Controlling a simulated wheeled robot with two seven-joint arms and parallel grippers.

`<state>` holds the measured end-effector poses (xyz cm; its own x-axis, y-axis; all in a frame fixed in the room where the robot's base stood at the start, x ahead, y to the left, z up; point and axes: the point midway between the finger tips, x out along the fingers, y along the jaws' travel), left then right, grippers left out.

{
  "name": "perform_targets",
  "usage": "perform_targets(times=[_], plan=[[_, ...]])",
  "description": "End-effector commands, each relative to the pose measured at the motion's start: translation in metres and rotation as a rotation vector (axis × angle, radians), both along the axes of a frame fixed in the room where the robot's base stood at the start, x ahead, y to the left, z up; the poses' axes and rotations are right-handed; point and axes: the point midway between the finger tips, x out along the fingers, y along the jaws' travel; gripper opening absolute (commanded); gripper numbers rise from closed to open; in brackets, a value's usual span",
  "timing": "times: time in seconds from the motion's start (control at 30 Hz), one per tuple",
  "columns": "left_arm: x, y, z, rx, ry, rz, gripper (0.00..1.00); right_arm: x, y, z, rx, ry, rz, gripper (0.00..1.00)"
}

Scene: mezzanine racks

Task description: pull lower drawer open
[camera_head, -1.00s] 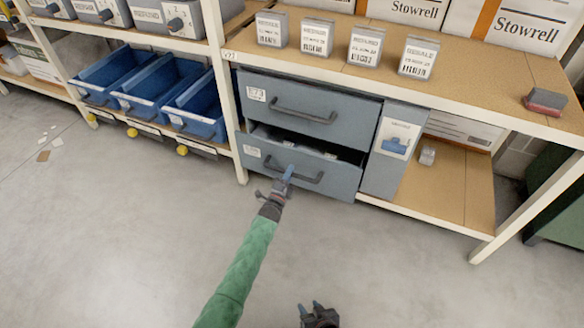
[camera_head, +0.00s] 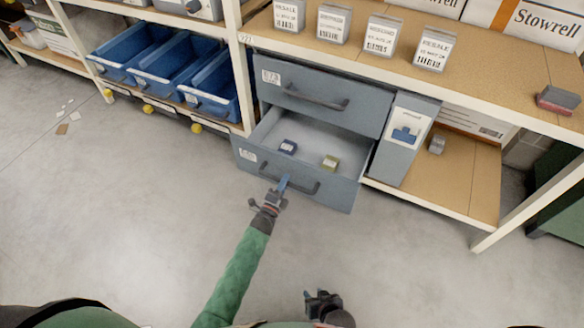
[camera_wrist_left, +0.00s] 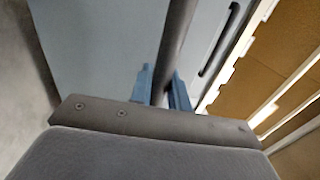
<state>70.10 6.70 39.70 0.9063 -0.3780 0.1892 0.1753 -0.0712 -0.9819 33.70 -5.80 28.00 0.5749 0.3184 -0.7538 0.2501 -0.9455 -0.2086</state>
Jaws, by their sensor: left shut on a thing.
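The lower drawer (camera_head: 335,193) of the grey-blue cabinet stands well out from the frame, and its pale inside shows. My left gripper (camera_head: 283,184) is shut on the lower drawer's dark bar handle (camera_head: 304,189). In the left wrist view the handle (camera_wrist_left: 178,45) runs between the two blue fingers (camera_wrist_left: 162,88). My right gripper (camera_head: 318,299) is low in the head view, away from the cabinet; its fingers are too unclear to read.
The upper drawer (camera_head: 320,100) is shut above. Blue bins (camera_head: 208,92) sit on the rack to the left. Several small grey boxes (camera_head: 382,36) stand on the shelf above. A white rack post (camera_head: 530,200) stands at right. The grey floor in front is clear.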

Motion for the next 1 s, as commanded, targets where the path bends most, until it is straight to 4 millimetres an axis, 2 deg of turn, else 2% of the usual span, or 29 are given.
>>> perform_targets(times=[0.03,0.2,0.4,0.93,0.97,1.0], plan=[[-0.012,0.006,0.001,0.001,0.004,0.002,0.0,0.0,0.0,0.007,0.0,0.0,0.0,0.36],[-0.04,0.017,0.0,0.0,0.003,0.001,0.0,0.0,0.0,0.013,-0.001,0.003,0.002,0.36],[-0.059,0.025,0.0,0.001,0.002,0.001,0.0,-0.001,0.0,0.017,-0.001,0.005,0.003,0.36],[-0.065,0.029,-0.001,0.0,0.001,0.001,0.0,0.0,-0.001,0.018,-0.002,0.005,0.002,0.36],[-0.065,0.029,-0.001,0.0,0.001,0.001,0.22,0.0,-0.001,0.017,-0.002,0.005,0.002,0.36],[-0.065,0.029,-0.001,0.0,0.001,0.001,0.3,0.0,-0.001,0.018,-0.002,0.005,0.002,0.36]])
